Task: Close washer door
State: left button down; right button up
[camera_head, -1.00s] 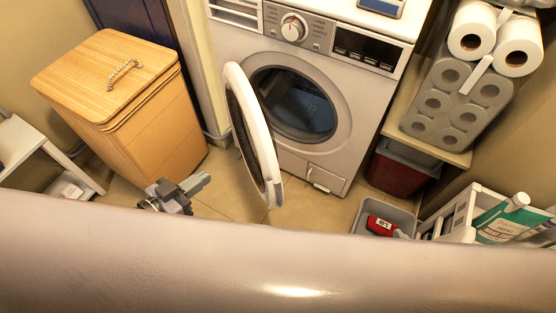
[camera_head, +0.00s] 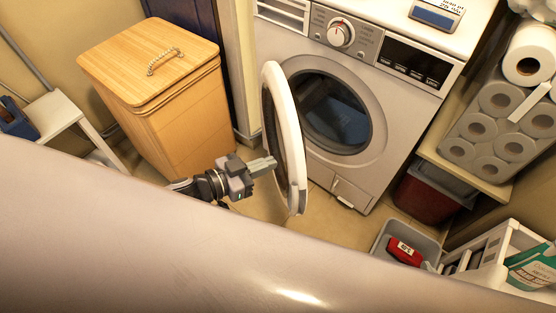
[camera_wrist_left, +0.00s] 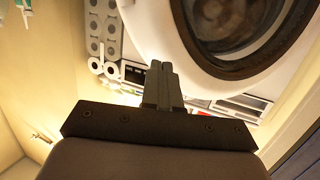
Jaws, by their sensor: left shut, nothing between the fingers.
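The washer (camera_head: 375,95) stands at the upper middle of the head view. Its round door (camera_head: 287,140) stands open, swung out to the left, and the drum opening (camera_head: 330,112) is uncovered. My left gripper (camera_head: 268,166) is shut and empty, close to the left, outer side of the door; I cannot tell whether it touches. In the left wrist view its shut fingers (camera_wrist_left: 161,85) point toward the door's pale rim (camera_wrist_left: 158,35), with the dark door glass (camera_wrist_left: 235,25) at the upper right. My right gripper is not in view.
A wooden hamper (camera_head: 165,100) stands left of the washer. A shelf with toilet paper rolls (camera_head: 500,115), a dark red bin (camera_head: 430,190) and a grey tub (camera_head: 408,243) are at the right. A pale, smooth surface covers the bottom foreground.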

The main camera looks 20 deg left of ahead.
aim_at(289, 156)
pick_arm(q)
jog(key=shift+b+x, duration=0.3)
jog(key=shift+x, duration=1.6)
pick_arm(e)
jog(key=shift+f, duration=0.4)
pick_arm(q)
jog(key=shift+w+d, duration=0.1)
jog(key=shift+d, duration=0.05)
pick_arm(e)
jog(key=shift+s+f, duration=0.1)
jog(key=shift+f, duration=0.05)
